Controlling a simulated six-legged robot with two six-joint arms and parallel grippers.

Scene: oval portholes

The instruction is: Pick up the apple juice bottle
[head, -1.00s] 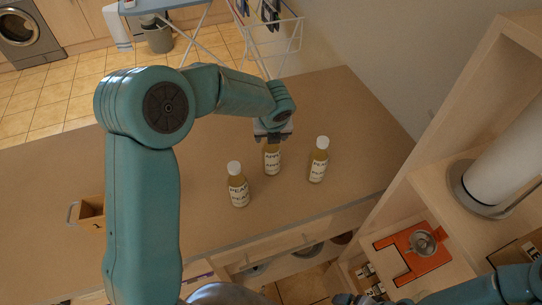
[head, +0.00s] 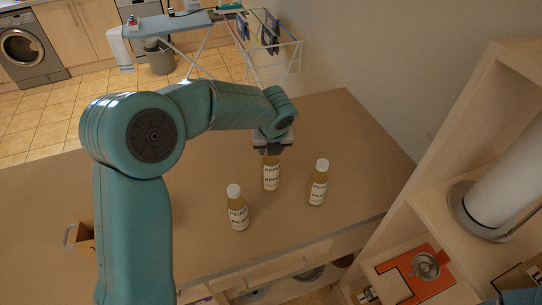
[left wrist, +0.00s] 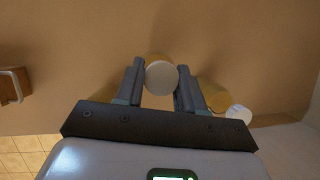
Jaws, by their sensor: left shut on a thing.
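The apple juice bottle (head: 271,180) has a white label reading APPLE and stands upright between two other bottles in the head view. My left gripper (head: 273,150) reaches down from above and is shut on its top, hiding the cap there. In the left wrist view its round white cap (left wrist: 160,77) sits between the two fingers (left wrist: 158,85). Whether its base touches the counter is hard to tell. A bottle labelled PEAR (head: 237,209) stands to the left, and another similar bottle (head: 319,182) stands to the right, its label too small to read surely. My right gripper is out of view.
The brown counter (head: 205,255) is clear around the bottles. A small wooden box with a handle (head: 82,237) stands at the left. A wooden shelf unit (head: 440,215) rises at the right, with an orange board (head: 408,275) on it. A wall is behind.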

